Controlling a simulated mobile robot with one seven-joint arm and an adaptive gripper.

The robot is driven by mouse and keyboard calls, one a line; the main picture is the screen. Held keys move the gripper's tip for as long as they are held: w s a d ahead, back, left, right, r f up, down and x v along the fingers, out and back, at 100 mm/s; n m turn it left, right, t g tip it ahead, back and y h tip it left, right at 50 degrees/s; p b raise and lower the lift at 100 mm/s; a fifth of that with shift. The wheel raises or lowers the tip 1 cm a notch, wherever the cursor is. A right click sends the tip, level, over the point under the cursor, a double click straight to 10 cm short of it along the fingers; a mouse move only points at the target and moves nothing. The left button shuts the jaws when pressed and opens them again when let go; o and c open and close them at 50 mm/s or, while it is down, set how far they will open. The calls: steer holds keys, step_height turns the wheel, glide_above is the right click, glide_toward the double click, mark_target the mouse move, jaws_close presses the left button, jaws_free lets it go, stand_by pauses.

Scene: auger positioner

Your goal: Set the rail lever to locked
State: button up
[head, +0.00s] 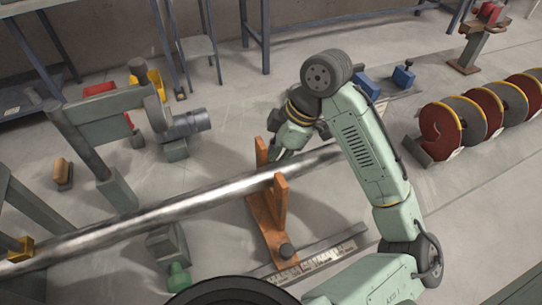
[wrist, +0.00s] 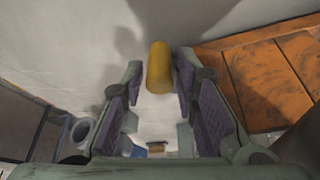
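In the wrist view a yellow cylindrical grip (wrist: 159,66), likely the rail lever's handle, stands between the tips of my gripper (wrist: 160,82). The two fingers are apart, with a narrow gap on each side of the grip. I cannot tell the lever's setting, and its base is not clear. In the head view my gripper (head: 278,153) is low behind the orange rest (head: 266,217) and the long steel shaft, partly hidden. The yellow grip cannot be made out there.
The long steel shaft (head: 150,218) crosses the orange rest. The rest's orange side (wrist: 255,75) is close to the right of my fingers. A scale rail (head: 318,257) lies on the floor. Floor left of my gripper is partly clear.

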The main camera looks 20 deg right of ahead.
jaws_close()
stand_by(0.5)
